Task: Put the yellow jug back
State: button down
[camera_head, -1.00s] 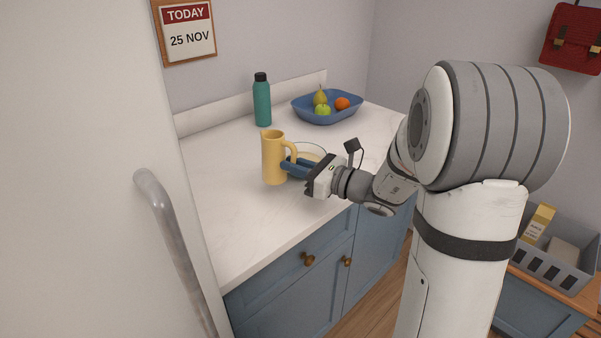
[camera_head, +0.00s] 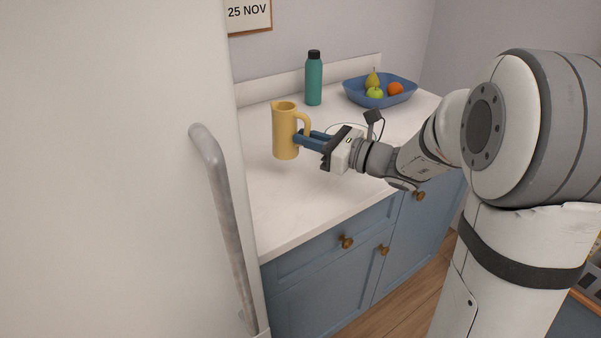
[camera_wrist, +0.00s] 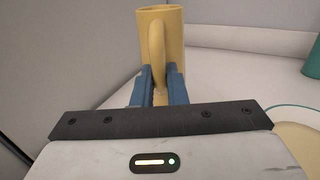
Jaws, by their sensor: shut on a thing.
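The yellow jug (camera_head: 285,131) is upright in the head view, at the left part of the white counter, near the tall pale door. My gripper (camera_head: 304,139) comes from the right and is shut on the jug's handle. In the wrist view the jug (camera_wrist: 174,32) stands upright ahead, with its handle between the two blue fingers of my gripper (camera_wrist: 160,88). The jug appears raised a little above the counter. Its far side is hidden.
A pale door with a metal handle (camera_head: 222,205) fills the left. On the counter (camera_head: 300,215) stand a teal bottle (camera_head: 314,80), a blue fruit bowl (camera_head: 362,98) and a pale-rimmed dish (camera_head: 343,127), partly behind my gripper. Blue cabinets with knobs (camera_head: 346,241) are below.

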jog(key=shift+f+b, duration=0.45)
jog(key=shift+f, duration=3.15)
jog(key=shift+f, duration=0.15)
jog(key=c, duration=1.5)
grip_release()
jog(key=shift+o, duration=0.2)
